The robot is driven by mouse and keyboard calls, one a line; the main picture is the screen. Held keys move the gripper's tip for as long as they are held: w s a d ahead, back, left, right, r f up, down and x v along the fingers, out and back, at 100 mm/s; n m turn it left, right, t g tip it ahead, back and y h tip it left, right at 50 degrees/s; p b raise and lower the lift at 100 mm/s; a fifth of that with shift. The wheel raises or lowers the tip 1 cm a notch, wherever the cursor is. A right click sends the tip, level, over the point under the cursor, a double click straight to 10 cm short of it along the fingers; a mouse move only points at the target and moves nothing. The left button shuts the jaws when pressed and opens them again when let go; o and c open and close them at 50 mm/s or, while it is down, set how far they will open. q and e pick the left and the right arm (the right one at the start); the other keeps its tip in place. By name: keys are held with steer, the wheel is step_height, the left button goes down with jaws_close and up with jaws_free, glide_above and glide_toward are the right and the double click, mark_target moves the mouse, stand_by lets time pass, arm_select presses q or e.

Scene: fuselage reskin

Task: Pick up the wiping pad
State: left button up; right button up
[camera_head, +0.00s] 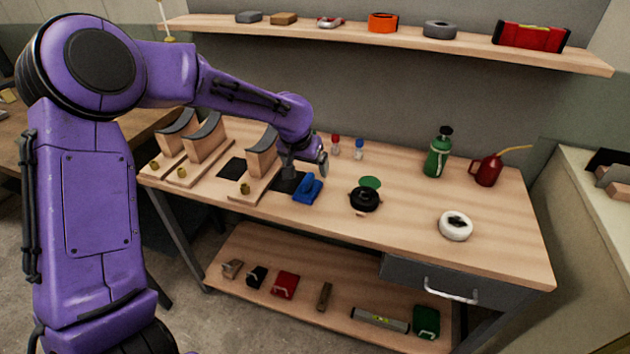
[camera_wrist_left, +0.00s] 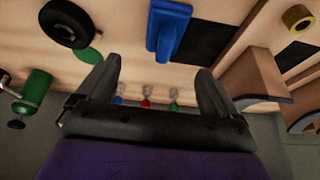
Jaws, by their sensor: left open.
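The blue wiping pad (camera_head: 308,188), a flat block with a raised grip, lies on the workbench beside a dark square patch. It also shows at the top middle of the left wrist view (camera_wrist_left: 165,30). My left gripper (camera_head: 322,163) is above the bench, just behind the pad in the head view. In the left wrist view my left gripper (camera_wrist_left: 156,72) is open with nothing between its fingers, and the pad lies beyond the fingertips, apart from them. My right gripper is not in view.
Wooden stands with curved dark tops (camera_head: 262,155) are close left of the pad. A black round item (camera_head: 365,199) is to its right. Small capped bottles (camera_head: 359,149) stand behind. A white roll (camera_head: 456,226), green bottle (camera_head: 436,155) and red oilcan (camera_head: 487,171) are further right.

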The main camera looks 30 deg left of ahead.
mark_target(308, 177)
arm_select(q)
steer(key=x, duration=0.6)
steer(key=s+x, duration=0.1)
steer(key=x, duration=0.2)
steer(key=shift+a+f, duration=0.2)
steer(key=shift+f, duration=0.2)
steer(key=shift+s+r, duration=0.1)
steer(key=c, duration=1.2)
steer(key=shift+o, duration=0.2)
steer(key=shift+r, duration=0.1)
steer(key=shift+r, duration=0.3)
step_height(308, 177, up, 3)
steer(key=shift+d+f, duration=0.1)
steer(key=shift+d, duration=0.05)
steer(key=s+r, duration=0.1)
steer(key=s+d+r, duration=0.1)
steer(key=r, duration=0.1)
steer(key=s+r, duration=0.1)
steer(key=shift+s+d+r, duration=0.3)
steer(key=shift+d+r, duration=0.05)
steer(key=shift+r, duration=0.05)
steer(key=s+d+r+p, duration=0.4)
steer(key=s, duration=0.5)
steer(key=shift+r, duration=0.3)
